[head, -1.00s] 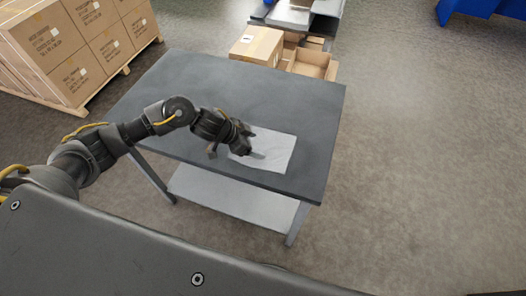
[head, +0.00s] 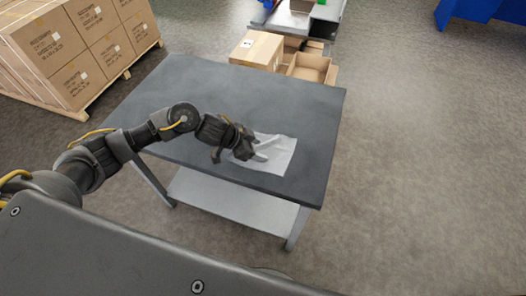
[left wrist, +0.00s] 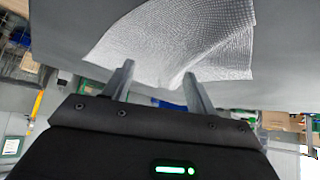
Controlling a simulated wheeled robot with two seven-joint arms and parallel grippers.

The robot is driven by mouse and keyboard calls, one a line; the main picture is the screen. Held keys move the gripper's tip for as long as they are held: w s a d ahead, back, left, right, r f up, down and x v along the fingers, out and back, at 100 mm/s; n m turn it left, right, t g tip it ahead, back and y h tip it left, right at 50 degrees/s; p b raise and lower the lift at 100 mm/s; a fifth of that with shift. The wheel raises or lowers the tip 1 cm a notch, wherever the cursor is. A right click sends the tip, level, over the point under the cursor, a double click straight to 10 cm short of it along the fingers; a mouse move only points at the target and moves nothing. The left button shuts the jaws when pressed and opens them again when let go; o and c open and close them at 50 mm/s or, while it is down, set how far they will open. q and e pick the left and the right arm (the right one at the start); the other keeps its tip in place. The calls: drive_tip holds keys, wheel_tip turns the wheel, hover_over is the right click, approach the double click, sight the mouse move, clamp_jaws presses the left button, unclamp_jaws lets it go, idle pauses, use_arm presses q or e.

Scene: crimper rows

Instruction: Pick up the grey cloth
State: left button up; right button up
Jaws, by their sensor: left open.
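The grey cloth (head: 278,157) lies on the dark tabletop near its front edge, wrinkled on the side by my gripper. In the left wrist view the cloth (left wrist: 185,40) shows a woven texture, with a raised fold between and beyond the fingertips. My left gripper (head: 254,150) is at the cloth's left part in the head view. In the left wrist view its two fingers (left wrist: 158,75) are apart, with their tips at the cloth's edge. I cannot tell whether the tips touch it. My right gripper is not in view.
The dark table (head: 310,110) is otherwise bare, with a lower shelf (head: 230,201) beneath. Cardboard boxes (head: 257,50) stand behind it. A pallet of stacked cartons (head: 75,50) is at the far left. The floor to the right is clear.

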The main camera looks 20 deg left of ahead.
use_arm(q)
drive_tip(key=shift+s+f, duration=0.1)
clamp_jaws()
idle(0.5)
wheel_tip(320, 180, up, 12)
drive_tip(key=p, duration=1.3)
